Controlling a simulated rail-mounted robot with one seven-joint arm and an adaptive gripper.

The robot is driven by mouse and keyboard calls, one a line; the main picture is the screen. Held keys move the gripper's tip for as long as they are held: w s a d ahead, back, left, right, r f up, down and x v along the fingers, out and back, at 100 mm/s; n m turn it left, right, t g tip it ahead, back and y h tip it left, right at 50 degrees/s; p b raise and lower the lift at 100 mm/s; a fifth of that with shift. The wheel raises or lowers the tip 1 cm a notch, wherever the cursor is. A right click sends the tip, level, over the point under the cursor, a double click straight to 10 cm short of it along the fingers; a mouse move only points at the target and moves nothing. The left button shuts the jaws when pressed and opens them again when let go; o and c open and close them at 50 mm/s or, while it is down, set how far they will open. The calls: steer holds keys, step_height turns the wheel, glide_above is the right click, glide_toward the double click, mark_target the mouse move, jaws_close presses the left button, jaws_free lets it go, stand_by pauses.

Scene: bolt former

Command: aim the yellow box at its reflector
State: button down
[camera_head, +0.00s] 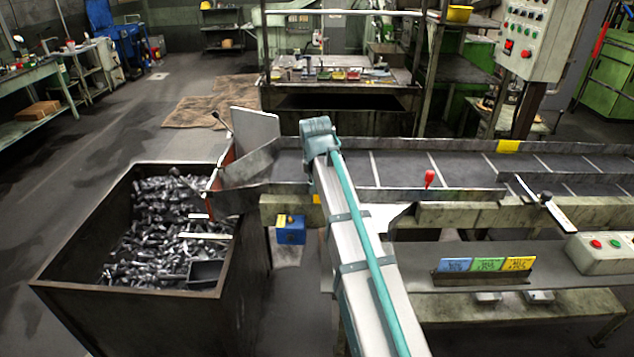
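A small yellow box (508,146) sits on the far rail of the conveyor, right of centre. It is too small to tell which way it faces. A small yellow patch (317,199) shows on the near side of the conveyor frame, beside the long white and teal beam; I cannot tell what it is. No reflector can be made out with certainty. My gripper's fingers are not seen anywhere in the view.
The conveyor (400,170) runs to the right from a chute (248,165) above a bin (140,305) of bolts. The long white and teal beam (352,250) crosses the front.

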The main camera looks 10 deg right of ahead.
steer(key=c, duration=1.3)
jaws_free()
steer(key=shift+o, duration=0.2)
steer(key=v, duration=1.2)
